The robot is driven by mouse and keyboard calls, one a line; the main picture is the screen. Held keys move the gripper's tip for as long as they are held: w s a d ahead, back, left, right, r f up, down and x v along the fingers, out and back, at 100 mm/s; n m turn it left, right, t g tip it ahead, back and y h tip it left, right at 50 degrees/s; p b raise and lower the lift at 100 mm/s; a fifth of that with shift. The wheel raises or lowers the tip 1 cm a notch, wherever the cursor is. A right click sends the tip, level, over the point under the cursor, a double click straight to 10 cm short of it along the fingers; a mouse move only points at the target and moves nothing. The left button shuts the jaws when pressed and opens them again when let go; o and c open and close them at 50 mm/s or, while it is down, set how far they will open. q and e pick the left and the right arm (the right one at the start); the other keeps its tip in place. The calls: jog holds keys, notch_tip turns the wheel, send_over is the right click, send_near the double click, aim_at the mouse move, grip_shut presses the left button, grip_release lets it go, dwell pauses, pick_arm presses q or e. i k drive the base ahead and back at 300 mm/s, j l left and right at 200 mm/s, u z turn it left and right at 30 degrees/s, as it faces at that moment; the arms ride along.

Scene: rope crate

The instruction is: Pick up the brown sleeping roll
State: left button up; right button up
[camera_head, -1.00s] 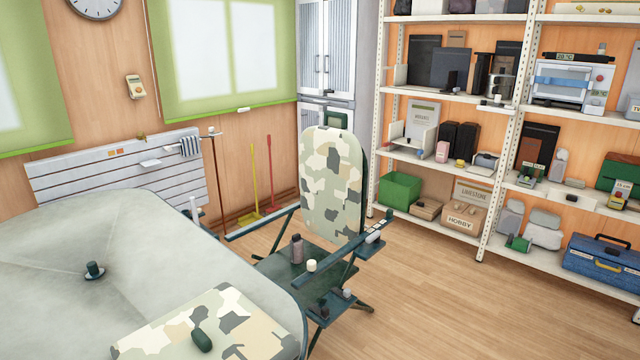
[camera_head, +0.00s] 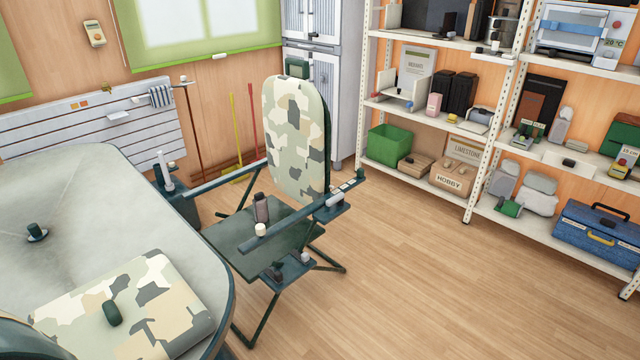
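I cannot pick out a brown sleeping roll for certain in the head view. The brown items that show are a small brown bundle (camera_head: 416,166) and a brown box marked HOBBY (camera_head: 452,178), side by side on the lower shelf of the white rack at right. Two grey rounded bundles (camera_head: 538,195) lie on the bottom shelf further right. Neither of my grippers is in view.
A camouflage folding chair (camera_head: 297,140) stands mid-left with small items on it. A grey-green table (camera_head: 75,195) with a camouflage cushion (camera_head: 165,300) fills the lower left. The white shelf rack (camera_head: 484,160) lines the right. Wooden floor (camera_head: 420,290) between is clear.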

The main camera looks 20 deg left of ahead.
aim_at(260, 205)
jog(key=i+l+z, duration=0.1)
jog(key=i+l, duration=0.15)
jog(key=i, duration=0.2)
jog(key=i+l+z, duration=0.15)
jog(key=i, duration=0.25)
jog(key=i+l+z, duration=0.1)
jog(key=i, duration=0.35)
jog(key=i+j+u, duration=0.1)
jog(key=i+u, duration=0.25)
jog(key=i+l+u, duration=0.1)
jog(key=i+u, duration=0.25)
jog(key=i, duration=0.15)
jog(key=i+l+u, duration=0.15)
jog(key=i+u, duration=0.25)
